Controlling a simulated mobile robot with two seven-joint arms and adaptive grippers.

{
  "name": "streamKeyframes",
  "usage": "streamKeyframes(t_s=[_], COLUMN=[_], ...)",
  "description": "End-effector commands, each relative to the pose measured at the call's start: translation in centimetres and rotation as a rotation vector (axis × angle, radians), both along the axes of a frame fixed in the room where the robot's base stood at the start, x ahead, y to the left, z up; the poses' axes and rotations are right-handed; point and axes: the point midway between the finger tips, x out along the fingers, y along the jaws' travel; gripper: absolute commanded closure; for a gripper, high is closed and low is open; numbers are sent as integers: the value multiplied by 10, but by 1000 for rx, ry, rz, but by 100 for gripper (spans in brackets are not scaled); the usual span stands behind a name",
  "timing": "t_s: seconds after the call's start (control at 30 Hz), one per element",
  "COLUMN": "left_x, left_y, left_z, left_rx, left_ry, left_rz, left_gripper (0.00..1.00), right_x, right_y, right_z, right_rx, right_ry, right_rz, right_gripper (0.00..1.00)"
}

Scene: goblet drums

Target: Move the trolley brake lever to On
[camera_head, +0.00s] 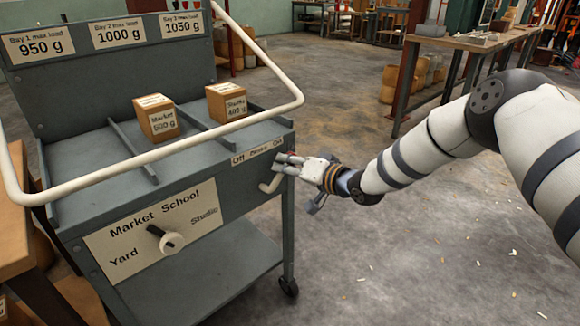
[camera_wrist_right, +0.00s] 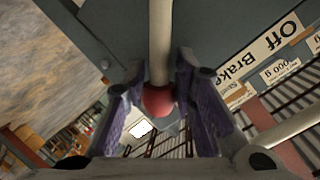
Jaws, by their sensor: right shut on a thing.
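The grey trolley (camera_head: 215,255) stands at the left of the head view. An "Off Brake On" label (camera_head: 257,151) is on its upper right edge. The cream brake lever (camera_head: 268,186) shows below the label, partly hidden by my right gripper (camera_head: 283,165). In the right wrist view, the lever (camera_wrist_right: 160,42) runs down between the two purple-padded fingers to a red knob (camera_wrist_right: 158,99). The right gripper is shut on the lever near that knob. The "Off" end of the label (camera_wrist_right: 265,48) shows at the right there. My left gripper is out of view.
Two labelled boxes (camera_head: 157,118) (camera_head: 227,103) stand in the trolley's bays. A cream handrail (camera_head: 225,125) curves around its top. The floor (camera_head: 400,260) right of the trolley is mostly clear.

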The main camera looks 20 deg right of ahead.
Motion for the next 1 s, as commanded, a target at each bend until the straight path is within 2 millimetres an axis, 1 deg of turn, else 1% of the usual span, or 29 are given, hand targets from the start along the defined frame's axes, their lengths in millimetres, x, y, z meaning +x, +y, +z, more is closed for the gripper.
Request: streamKeyframes(t_s=[0.53,0.57,0.6,0.63,0.67,0.93,1.0], left_x=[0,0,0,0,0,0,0], left_y=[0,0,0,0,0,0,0], left_z=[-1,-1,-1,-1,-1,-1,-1], left_rx=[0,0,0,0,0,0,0], left_ry=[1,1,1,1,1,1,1], left_rz=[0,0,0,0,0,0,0], left_gripper=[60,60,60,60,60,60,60], right_x=[0,0,0,0,0,0,-4], right_y=[-1,-1,-1,-1,-1,0,-2], right_z=[0,-1,-1,-1,-1,-1,1], right_rx=[27,27,27,27,27,25,26], right_ry=[8,9,9,9,9,8,8], right_rz=[-5,-6,-6,-6,-6,-4,-4], right_gripper=[100,73,64,57,52,52,52])
